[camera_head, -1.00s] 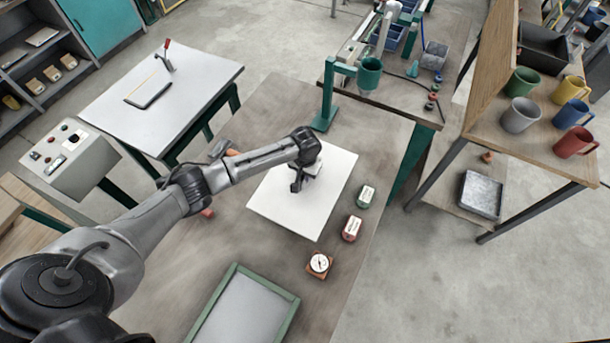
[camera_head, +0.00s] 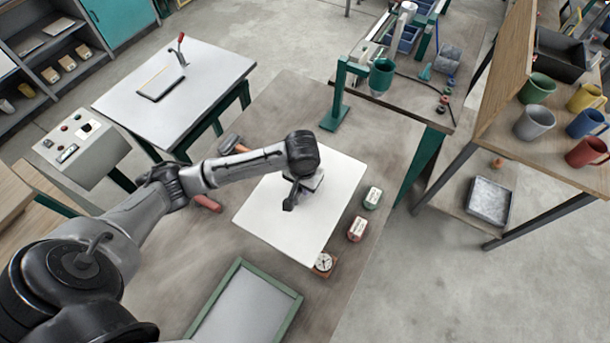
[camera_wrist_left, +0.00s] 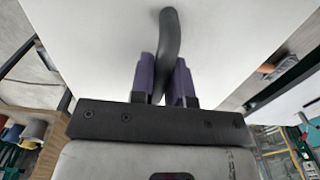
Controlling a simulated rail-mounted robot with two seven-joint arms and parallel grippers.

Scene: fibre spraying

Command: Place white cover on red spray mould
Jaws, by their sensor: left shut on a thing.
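The white cover (camera_head: 270,222) is a flat white panel over the grey-brown workbench (camera_head: 345,120). My left gripper (camera_head: 291,196) is over its middle. In the left wrist view the purple-padded fingers (camera_wrist_left: 165,82) are shut on a dark curved handle (camera_wrist_left: 168,35) that stands up from the cover (camera_wrist_left: 85,45). The cover looks raised off the bench and its near corner overlaps the small dial gauge (camera_head: 324,263). I cannot make out the red spray mould; a small red piece (camera_head: 207,203) shows left of the cover. What lies under the cover is hidden. My right gripper is out of view.
A green box (camera_head: 373,197) and a red box (camera_head: 357,229) stand close to the cover's right edge. A green-framed tray (camera_head: 295,312) lies at the near side. A hammer (camera_head: 231,144) lies behind my left arm. A green stand (camera_head: 335,115) rises at the bench's far end.

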